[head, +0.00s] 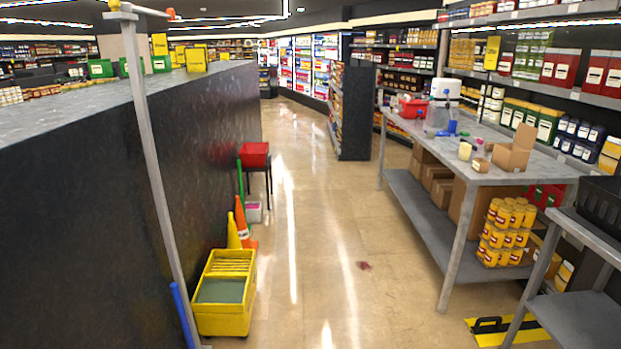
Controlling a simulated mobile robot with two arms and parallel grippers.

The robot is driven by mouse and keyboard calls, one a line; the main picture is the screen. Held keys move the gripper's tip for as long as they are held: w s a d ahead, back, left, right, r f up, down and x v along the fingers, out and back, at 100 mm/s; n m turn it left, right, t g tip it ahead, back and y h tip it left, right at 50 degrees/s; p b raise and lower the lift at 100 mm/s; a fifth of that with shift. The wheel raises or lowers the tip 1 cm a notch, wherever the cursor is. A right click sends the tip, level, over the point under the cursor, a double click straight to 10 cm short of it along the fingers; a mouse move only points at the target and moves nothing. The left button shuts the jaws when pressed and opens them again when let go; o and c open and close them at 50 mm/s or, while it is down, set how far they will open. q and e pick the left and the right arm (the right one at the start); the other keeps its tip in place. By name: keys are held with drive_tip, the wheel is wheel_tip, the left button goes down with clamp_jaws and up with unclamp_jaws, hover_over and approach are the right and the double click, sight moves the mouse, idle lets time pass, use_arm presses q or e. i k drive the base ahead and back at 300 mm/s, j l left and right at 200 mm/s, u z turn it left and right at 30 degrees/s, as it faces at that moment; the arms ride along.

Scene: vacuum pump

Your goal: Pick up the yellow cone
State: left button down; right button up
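The yellow cone (233,233) stands on the floor against the dark counter on the left, behind the yellow mop bucket. An orange cone (244,224) with a white label stands close to its right side. The bucket hides the yellow cone's lower part. Neither of my grippers shows in the head view, so both are away from the cone as far as this view tells.
The yellow bucket (226,318) and a grey pole (150,170) stand in front of the cones. A red box (255,154) sits on a small stand beyond. A metal table (425,243) is on the right. The aisle floor (315,235) is clear between, with a dark red spot.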

sight(233, 237)
drive_tip(key=i, duration=0.65)
drive_tip(key=i+u, duration=0.15)
drive_tip(key=i, duration=0.55)
drive_tip(key=i+l, duration=0.2)
drive_tip(key=i, duration=0.45)
drive_tip(key=i+u, duration=0.4)
drive_tip(key=i+l+u, duration=0.2)
drive_tip(key=u, duration=0.2)
drive_tip(key=i+l+u, duration=0.25)
drive_tip(key=u, duration=0.15)
drive_tip(key=i+l+u, duration=0.25)
drive_tip(key=u, duration=0.2)
drive_tip(key=i+l+u, duration=0.15)
drive_tip(key=l+u, duration=0.25)
drive_tip(key=l, duration=0.1)
